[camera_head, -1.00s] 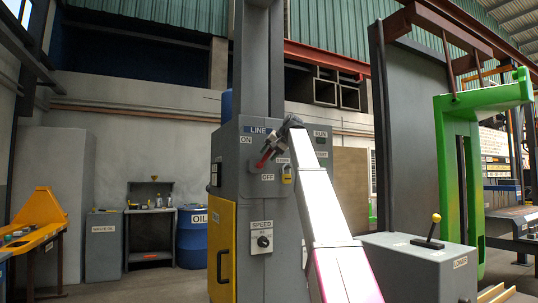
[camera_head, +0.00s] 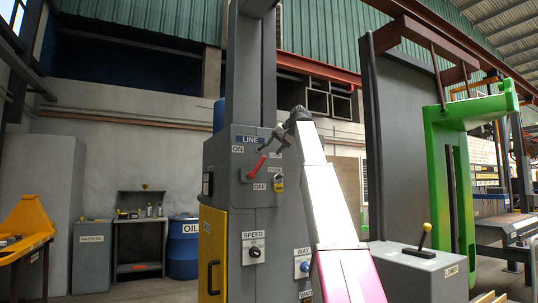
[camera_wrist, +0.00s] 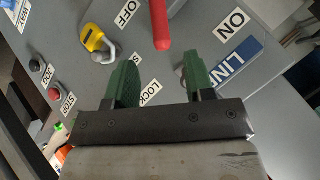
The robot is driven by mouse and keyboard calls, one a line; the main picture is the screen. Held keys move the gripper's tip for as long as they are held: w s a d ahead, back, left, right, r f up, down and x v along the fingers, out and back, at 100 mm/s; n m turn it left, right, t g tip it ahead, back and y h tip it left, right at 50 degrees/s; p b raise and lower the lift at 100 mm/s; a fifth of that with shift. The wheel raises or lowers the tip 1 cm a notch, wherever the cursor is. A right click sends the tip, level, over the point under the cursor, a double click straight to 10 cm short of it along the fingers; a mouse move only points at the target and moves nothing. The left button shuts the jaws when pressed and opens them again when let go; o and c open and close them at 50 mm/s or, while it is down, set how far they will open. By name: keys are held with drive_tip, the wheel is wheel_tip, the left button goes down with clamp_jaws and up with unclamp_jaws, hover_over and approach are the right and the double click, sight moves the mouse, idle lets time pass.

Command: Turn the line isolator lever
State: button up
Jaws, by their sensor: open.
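The line isolator lever (camera_head: 257,166) has a red handle on the front of a grey cabinet. In the head view it slants, its free end up and to the right, between the ON label (camera_head: 238,149) and the OFF label (camera_head: 260,187). In the wrist view the red handle (camera_wrist: 160,25) points toward my gripper (camera_wrist: 160,78). The handle's tip lies just beyond the gap between the green fingers, apart from them. My gripper is open and empty. In the head view my gripper (camera_head: 277,138) is up and right of the lever. The lever's pivot is out of the wrist view.
A yellow padlock (camera_head: 278,183) hangs right of the lever; it also shows in the wrist view (camera_wrist: 95,40), beyond the left finger. Red and dark buttons (camera_wrist: 55,95) are further left there. A speed knob (camera_head: 254,252) and a yellow panel (camera_head: 212,255) are lower on the cabinet.

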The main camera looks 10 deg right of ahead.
sight(258, 166)
drive_tip(key=shift+s+d+r, duration=0.2)
drive_tip(key=shift+s+r, duration=0.05)
drive_tip(key=shift+r, duration=0.05)
drive_tip(key=shift+f, duration=0.2)
drive_tip(key=c, duration=0.7)
drive_tip(key=d+f+m+y, duration=0.1)
drive_tip(key=f+y, duration=0.1)
drive_tip(key=d+f+m+t+y, duration=0.1)
drive_tip(key=f+m, duration=0.1)
drive_tip(key=d+f+m+t+y, duration=0.1)
drive_tip(key=f+y, duration=0.1)
drive_tip(key=f, duration=0.1)
drive_tip(key=shift+w+d+y, duration=0.2)
drive_tip(key=shift+w+y, duration=0.05)
drive_tip(key=shift+y, duration=0.05)
clamp_jaws()
drive_tip(key=s+d+f+m+t+y, duration=0.1)
drive_tip(key=d+f+m+t+y, duration=0.25)
drive_tip(key=d+m, duration=0.35)
drive_tip(key=s+a+r+x, duration=0.1)
drive_tip(key=s+r+x, duration=0.1)
drive_tip(key=x, duration=1.1)
drive_tip(key=shift+t, duration=0.35)
